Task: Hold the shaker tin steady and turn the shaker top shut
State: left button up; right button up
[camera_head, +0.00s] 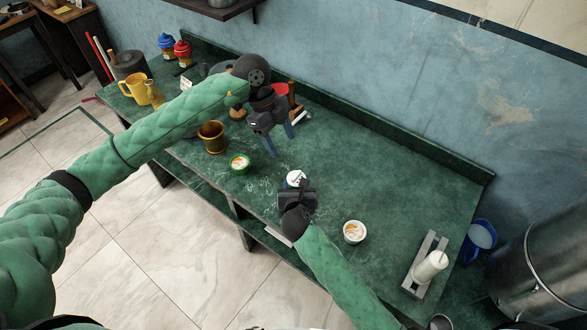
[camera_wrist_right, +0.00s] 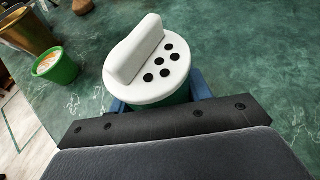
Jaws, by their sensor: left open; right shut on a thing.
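The shaker top (camera_wrist_right: 150,62) is a white disc with a raised grip bar and several dark holes. It sits on the shaker tin (camera_wrist_right: 182,97), of which only a green strip shows below the top. The shaker top also shows in the head view (camera_head: 295,176), near the counter's front edge. My right gripper (camera_head: 296,187) is shut on the shaker tin, with blue fingers on either side below the top. My left gripper (camera_head: 281,142) is open and empty, behind and left of the shaker, fingers pointing down and apart from it.
A green tub (camera_head: 240,164) and a brass pot (camera_head: 212,137) stand left of the shaker on the green counter (camera_head: 400,180). A white bowl (camera_head: 354,232) stands to the right. A white bottle on a grey stand (camera_head: 430,265) is at the right end. The right-middle counter is clear.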

aim_at(296, 174)
pick_arm(q)
jog(key=x, duration=1.1)
jog(key=shift+f, duration=0.2)
jog(key=c, duration=1)
